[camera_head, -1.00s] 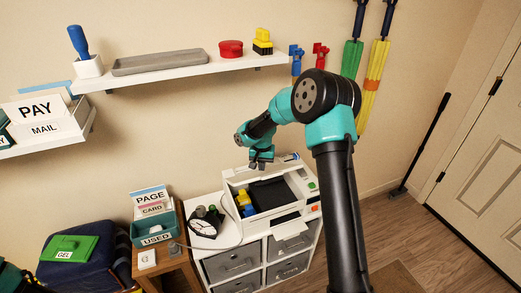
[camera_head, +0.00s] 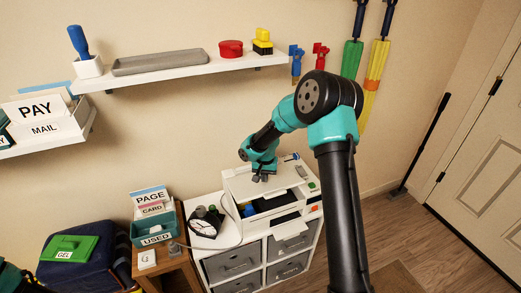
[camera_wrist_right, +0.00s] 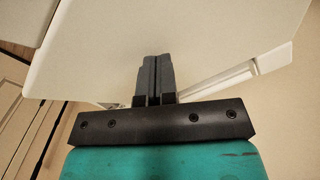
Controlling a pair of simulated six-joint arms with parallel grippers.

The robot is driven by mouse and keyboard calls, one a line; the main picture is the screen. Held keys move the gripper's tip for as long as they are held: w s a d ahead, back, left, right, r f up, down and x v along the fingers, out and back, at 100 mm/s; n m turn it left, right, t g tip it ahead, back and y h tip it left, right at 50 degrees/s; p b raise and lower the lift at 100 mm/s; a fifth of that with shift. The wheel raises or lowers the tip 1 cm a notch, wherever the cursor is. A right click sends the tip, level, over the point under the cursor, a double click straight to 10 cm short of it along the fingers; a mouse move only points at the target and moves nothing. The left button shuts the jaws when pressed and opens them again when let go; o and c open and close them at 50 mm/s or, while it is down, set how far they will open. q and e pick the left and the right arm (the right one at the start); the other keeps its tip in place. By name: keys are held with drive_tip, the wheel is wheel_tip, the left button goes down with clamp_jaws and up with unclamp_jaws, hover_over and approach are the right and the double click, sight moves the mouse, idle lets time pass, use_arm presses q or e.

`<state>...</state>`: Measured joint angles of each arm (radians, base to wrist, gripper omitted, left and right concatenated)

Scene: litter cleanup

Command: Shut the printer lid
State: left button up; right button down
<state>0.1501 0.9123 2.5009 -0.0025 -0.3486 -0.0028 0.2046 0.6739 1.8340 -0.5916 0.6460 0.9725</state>
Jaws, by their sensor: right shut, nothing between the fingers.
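The white printer (camera_head: 285,215) stands on a white drawer cabinet. Its lid (camera_head: 280,178) is partly lowered and tilted over the body, with a dark gap at the front where the inside still shows. My right gripper (camera_head: 262,176) is shut and empty, with its fingertips at the lid's upper face. In the right wrist view the shut fingers (camera_wrist_right: 156,75) point at the broad pale lid panel (camera_wrist_right: 190,40); whether they touch it I cannot tell. At the far left edge a bit of my left arm shows, but its gripper is out of view.
A teal card box (camera_head: 153,230) stands on a wooden stand further left. A wall shelf (camera_head: 190,73) hangs above, and brooms hang behind my right arm.

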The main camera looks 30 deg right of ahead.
drive_tip(key=shift+s+f, duration=0.25)
drive_tip(key=shift+f, duration=0.3)
drive_tip(key=shift+s+f, duration=0.2)
drive_tip(key=shift+f, duration=0.3)
drive_tip(key=shift+r, duration=4.6)
drive_tip(key=shift+a, duration=0.1)
